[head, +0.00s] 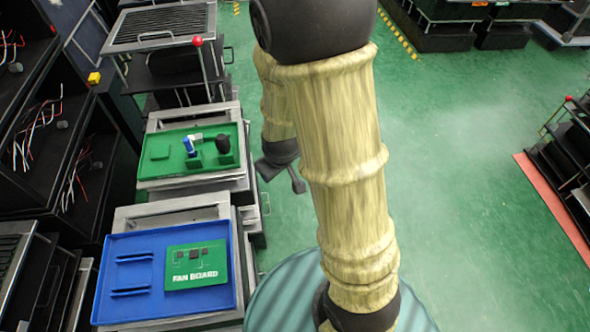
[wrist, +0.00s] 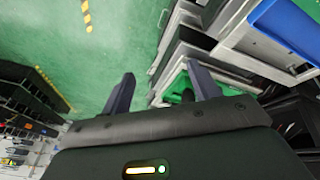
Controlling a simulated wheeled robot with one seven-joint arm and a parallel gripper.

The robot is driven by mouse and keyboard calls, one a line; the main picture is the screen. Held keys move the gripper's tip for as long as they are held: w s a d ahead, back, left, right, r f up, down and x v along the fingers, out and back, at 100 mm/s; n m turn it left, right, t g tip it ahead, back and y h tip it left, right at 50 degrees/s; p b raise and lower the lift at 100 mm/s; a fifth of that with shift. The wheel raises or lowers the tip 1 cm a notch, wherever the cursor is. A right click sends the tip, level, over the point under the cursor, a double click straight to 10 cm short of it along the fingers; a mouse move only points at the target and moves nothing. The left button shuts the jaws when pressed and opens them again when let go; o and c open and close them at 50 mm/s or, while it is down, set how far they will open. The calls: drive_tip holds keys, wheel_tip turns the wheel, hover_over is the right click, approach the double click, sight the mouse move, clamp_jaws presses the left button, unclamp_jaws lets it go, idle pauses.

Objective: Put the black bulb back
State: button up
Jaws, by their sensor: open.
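The black bulb (head: 222,144) stands upright at the right side of the green tray (head: 160,177), apparently in a small green holder. A blue upright piece (head: 188,147) stands left of it in a similar holder. My gripper (head: 283,178) is to the right of the green tray, partly hidden behind my arm. In the wrist view my gripper (wrist: 162,86) is open, with nothing between its fingers. Its right finger overlaps part of the green tray (wrist: 172,88); a dark shape there is too small to tell.
A blue tray (head: 122,240) holding a green fan board (head: 196,265) is on the nearer bench. Dark shelves with loose wires (head: 72,185) stand at left. A red-knobbed lever (head: 197,42) rises behind the green tray. The green floor (head: 470,190) is clear at right.

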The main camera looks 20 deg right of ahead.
drive_tip(key=s+d+r+m+g, duration=0.1)
drive_tip(key=s+r+m, duration=0.3)
drive_tip(key=s+r, duration=0.3)
drive_tip(key=shift+s+d+r+g, duration=0.2)
drive_tip(key=shift+s+d+g, duration=0.1)
drive_tip(key=shift+s, duration=0.1)
